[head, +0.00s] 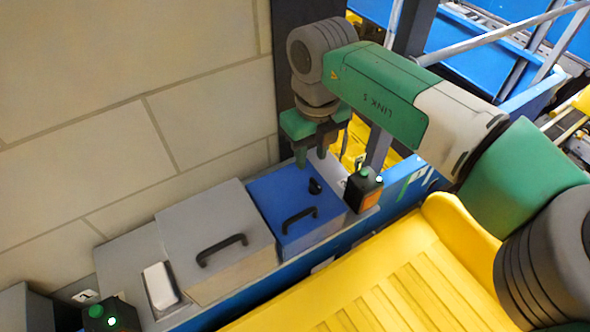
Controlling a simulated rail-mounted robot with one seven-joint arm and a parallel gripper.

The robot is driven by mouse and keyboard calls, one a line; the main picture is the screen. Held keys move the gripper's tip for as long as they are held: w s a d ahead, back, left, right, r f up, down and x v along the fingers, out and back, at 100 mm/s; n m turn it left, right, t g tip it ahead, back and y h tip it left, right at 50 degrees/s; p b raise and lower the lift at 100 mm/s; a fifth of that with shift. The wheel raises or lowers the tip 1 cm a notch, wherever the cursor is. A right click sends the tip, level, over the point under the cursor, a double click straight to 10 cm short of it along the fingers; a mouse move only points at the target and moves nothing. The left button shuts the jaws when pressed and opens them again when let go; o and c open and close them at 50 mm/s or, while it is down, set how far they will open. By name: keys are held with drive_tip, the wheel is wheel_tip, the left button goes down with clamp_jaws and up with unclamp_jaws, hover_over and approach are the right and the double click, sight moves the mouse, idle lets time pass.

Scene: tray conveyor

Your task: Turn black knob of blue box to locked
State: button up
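The blue box (268,203) stands against the wall, its lid facing up with a black bar handle (299,219) near the front. The small black knob (315,187) sits on the lid toward the right edge, behind the handle. Its exact angle is too small to read. My gripper (311,162) points down just behind the knob, over the back right part of the blue box. Its two green-grey fingers are apart with nothing seen between them. It does not appear to touch the knob.
A grey box (190,222) with a black handle stands close left of the blue box. A small black device with a green button (363,190) stands close on the right. A white block (160,285) lies at left. A yellow conveyor tray (390,290) fills the front.

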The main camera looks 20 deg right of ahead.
sight(315, 182)
drive_tip(key=shift+s+d, duration=0.2)
drive_tip(key=shift+d, duration=0.45)
drive_tip(key=f, duration=0.4)
drive_tip(key=f+p, duration=0.1)
drive_tip(key=f, duration=0.3)
drive_tip(key=shift+a, duration=0.2)
drive_tip(key=shift+r, duration=0.1)
clamp_jaws()
